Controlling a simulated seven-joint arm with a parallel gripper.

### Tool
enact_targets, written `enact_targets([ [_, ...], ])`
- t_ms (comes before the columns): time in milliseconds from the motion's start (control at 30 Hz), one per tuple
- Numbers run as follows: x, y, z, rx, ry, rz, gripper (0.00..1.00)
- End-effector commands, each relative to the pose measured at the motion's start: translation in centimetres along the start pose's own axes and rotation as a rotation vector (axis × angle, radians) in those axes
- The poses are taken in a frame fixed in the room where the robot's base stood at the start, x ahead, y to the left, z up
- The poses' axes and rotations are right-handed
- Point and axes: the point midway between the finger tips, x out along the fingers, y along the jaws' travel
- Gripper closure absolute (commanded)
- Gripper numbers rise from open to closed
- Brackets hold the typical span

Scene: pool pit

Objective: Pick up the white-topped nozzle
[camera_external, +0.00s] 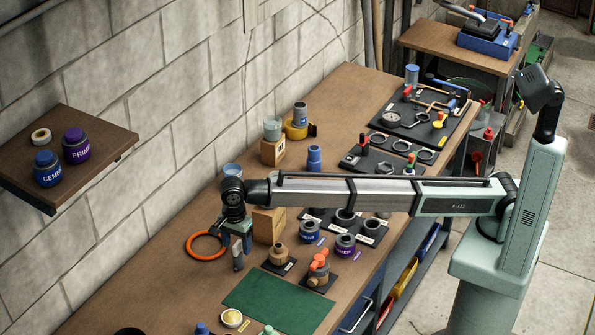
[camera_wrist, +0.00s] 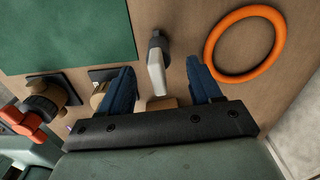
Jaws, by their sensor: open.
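The white-topped nozzle (camera_wrist: 156,76) stands on the wooden bench in the wrist view, its pale top toward the camera and its dark grey part (camera_wrist: 157,42) beyond. It appears between my gripper's two blue fingers, with visible space on both sides. My gripper (camera_wrist: 160,68) is open and empty. In the external view my gripper (camera_external: 237,238) points down over the bench, and the pale nozzle (camera_external: 238,262) shows just below it. Whether the fingertips are level with the nozzle's top is hard to tell.
An orange ring (camera_wrist: 244,73) lies beside the nozzle. A green mat (camera_external: 281,300), a brass fitting (camera_external: 278,254) and an orange-handled valve (camera_external: 318,267) lie nearby. Bare bench surrounds the nozzle.

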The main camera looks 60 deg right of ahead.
Motion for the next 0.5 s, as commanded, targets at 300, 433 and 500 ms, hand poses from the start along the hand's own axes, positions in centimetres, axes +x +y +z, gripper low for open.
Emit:
enact_targets([
  [300,4.0,0.2,0.1,0.000,0.001,0.001,0.36],
  [433,4.5,0.2,0.2,0.000,0.000,0.001,0.36],
  [500,4.4,0.2,0.2,0.000,0.000,0.000,0.36],
])
